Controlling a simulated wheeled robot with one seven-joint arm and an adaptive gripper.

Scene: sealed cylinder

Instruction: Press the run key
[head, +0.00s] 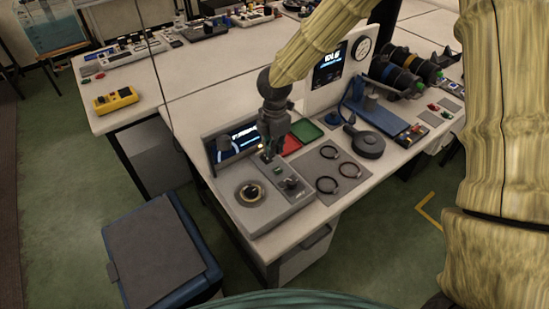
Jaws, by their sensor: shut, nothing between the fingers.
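A grey console (262,215) stands at the near left end of the table. Its sloped top has a round dial (249,193), a small green key (278,171) and a dark knob (291,183). No lettering on the keys is readable at this size, so I cannot tell which is the run key. A lit screen (246,136) stands behind the console. My gripper (268,156) is shut, empty and pointing down over the back part of the console, close to the green key. I cannot tell whether its tips touch anything. It hides part of the console's back edge.
A red tray (291,145) and a green tray (307,131) lie just behind my gripper. Several dark rings lie on a grey mat (321,152) to the right. A blue stand (354,106) and a round black object (364,141) are farther right. A blue bin (160,255) stands on the floor.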

